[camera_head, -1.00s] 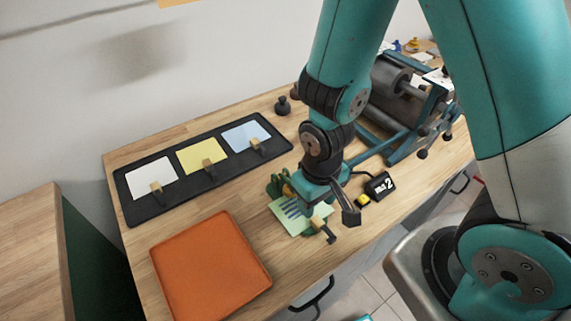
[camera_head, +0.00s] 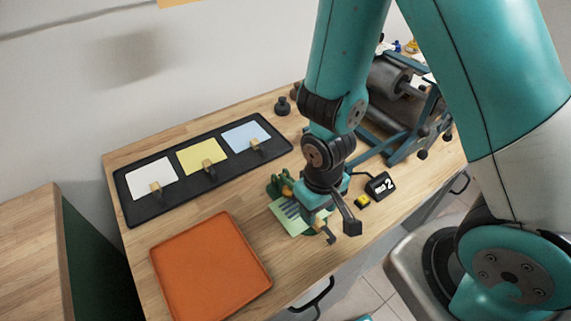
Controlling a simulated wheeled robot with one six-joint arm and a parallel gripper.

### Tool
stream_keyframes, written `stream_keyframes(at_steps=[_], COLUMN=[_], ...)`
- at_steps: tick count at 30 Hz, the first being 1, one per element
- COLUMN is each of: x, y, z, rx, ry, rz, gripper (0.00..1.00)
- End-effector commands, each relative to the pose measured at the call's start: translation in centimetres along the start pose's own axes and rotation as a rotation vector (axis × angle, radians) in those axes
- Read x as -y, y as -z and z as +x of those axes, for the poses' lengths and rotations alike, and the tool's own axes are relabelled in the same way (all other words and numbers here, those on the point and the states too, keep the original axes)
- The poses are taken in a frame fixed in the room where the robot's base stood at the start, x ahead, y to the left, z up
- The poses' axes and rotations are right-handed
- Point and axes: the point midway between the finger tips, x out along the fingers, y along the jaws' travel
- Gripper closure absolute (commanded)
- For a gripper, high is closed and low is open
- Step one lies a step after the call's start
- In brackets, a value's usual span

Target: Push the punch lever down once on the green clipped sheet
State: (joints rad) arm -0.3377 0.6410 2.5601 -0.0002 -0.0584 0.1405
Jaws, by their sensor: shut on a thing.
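The green clipped sheet (camera_head: 286,216) lies near the front edge of the wooden bench. Pale slots or stripes show on it, and a brown and black clip (camera_head: 325,231) is at its front right. The green punch (camera_head: 275,185), with an orange part, stands at the back left of the sheet, mostly hidden behind my gripper. My gripper (camera_head: 335,219) is low over the right part of the sheet, with a dark finger block at its right. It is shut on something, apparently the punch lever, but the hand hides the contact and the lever.
A black tray (camera_head: 131,215) holds clipped white, yellow and blue sheets. An orange tray (camera_head: 208,268) lies at the front left. A black box marked 2 (camera_head: 381,186) and a small yellow item (camera_head: 362,201) are right of my gripper. A roller press (camera_head: 395,95) stands behind.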

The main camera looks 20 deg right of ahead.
Motion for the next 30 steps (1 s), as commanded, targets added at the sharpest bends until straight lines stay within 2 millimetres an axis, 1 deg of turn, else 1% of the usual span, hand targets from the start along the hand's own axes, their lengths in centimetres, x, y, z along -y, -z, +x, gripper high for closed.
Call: stream_keyframes(at_steps=[7, 17, 30], x=[0.0, 0.0, 0.0], y=[0.0, 0.1, 0.1], z=[0.4, 0.2, -1.0], rx=[0.0, -0.003, -0.002], ry=[0.0, 0.0, 0.0], rz=[0.0, 0.0, 0.0], gripper=[0.65, 0.65, 0.65])
